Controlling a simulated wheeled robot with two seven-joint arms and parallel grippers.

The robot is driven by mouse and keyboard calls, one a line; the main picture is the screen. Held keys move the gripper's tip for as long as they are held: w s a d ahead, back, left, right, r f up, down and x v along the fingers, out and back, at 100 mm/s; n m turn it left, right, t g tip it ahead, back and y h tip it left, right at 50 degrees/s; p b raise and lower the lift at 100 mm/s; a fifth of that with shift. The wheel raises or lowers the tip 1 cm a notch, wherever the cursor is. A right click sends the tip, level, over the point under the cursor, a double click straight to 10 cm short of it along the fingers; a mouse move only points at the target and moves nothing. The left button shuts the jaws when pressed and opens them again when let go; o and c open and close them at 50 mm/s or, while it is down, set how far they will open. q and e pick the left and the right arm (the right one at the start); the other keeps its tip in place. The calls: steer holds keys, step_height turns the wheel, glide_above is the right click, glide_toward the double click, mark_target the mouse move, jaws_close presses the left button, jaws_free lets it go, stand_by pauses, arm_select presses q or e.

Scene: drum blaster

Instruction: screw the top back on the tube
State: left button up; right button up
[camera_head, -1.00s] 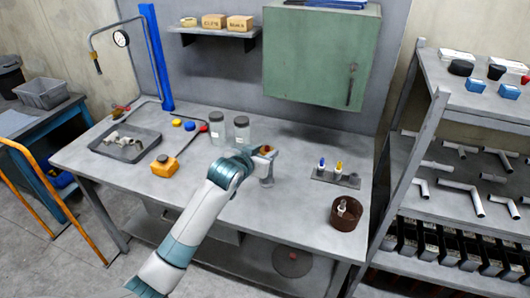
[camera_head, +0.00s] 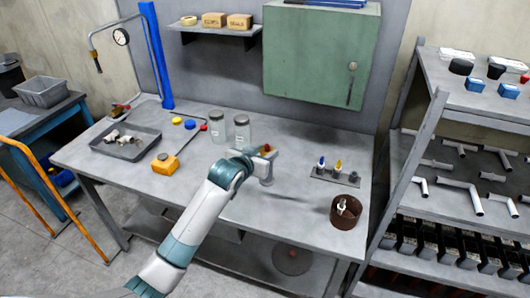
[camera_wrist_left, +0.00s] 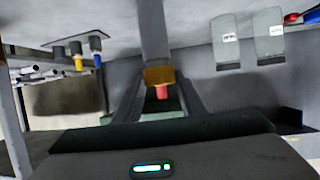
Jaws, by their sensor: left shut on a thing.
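My left gripper (camera_head: 266,152) is at the top of a grey upright post (camera_head: 267,173) standing on the workbench. It is shut on a small red-tipped top with an orange-yellow collar. In the left wrist view the red tip (camera_wrist_left: 162,92) and the collar (camera_wrist_left: 159,75) sit between the fingers, in line with the grey post (camera_wrist_left: 153,35). The fingers hide part of the top, and I cannot tell whether it is threaded on. The wrist picture is upside down. My right gripper is not in view.
A rack (camera_head: 335,176) with blue- and yellow-topped tubes stands to the right, a brown pot (camera_head: 346,213) in front of it. Two glass jars (camera_head: 241,130) stand behind my wrist. An orange box (camera_head: 165,162) and grey tray (camera_head: 125,146) are at left. The bench front is clear.

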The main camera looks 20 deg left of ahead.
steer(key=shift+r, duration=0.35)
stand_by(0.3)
arm_select(q)
steer(key=o, duration=1.1)
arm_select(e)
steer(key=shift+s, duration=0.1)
arm_select(q)
steer(key=shift+s, duration=0.2)
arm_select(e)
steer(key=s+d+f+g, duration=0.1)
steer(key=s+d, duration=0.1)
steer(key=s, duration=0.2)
arm_select(q)
steer(key=v, duration=0.3)
steer(key=b+v, duration=0.1)
steer(key=v, duration=1.3)
steer(key=shift+b, duration=0.35)
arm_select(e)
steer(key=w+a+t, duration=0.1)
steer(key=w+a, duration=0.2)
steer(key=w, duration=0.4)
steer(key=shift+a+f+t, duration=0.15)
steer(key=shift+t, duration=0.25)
arm_select(q)
steer(key=shift+f, duration=0.15)
